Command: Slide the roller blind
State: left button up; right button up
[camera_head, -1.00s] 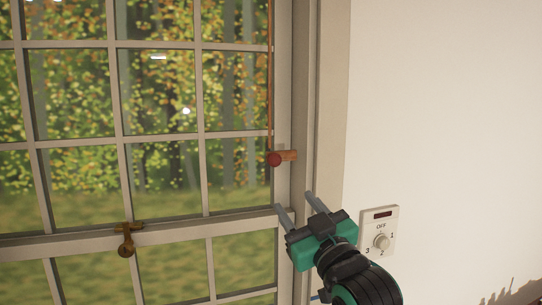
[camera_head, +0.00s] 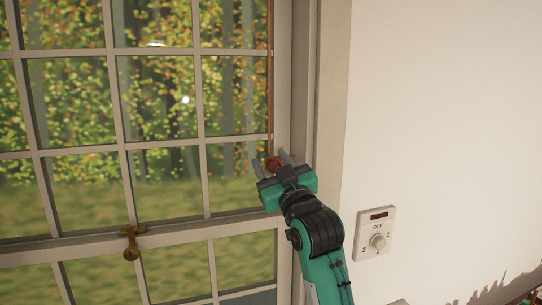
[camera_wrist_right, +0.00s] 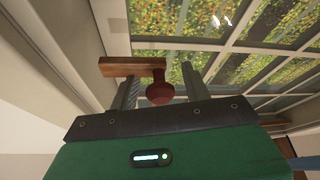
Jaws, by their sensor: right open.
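In the right wrist view the red knob (camera_wrist_right: 160,90) shows between the two fingers, apart from both. A wooden block (camera_wrist_right: 128,67) lies just past the fingertips there. In the head view the gripper mostly hides this block. No blind fabric shows. My left gripper is not in view.
The paned window (camera_head: 160,140) fills the left, with a brass latch (camera_head: 132,240) on its middle rail. The window frame (camera_head: 326,100) stands close beside my right arm. A wall dial (camera_head: 376,235) sits on the pale wall to the right.

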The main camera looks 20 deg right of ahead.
jog(key=shift+w+r, duration=0.1)
jog(key=shift+w, duration=0.15)
grip_shut()
notch_tip(320, 180, down, 20)
jog(key=b, duration=1)
jog(key=shift+b, duration=0.35)
grip_release()
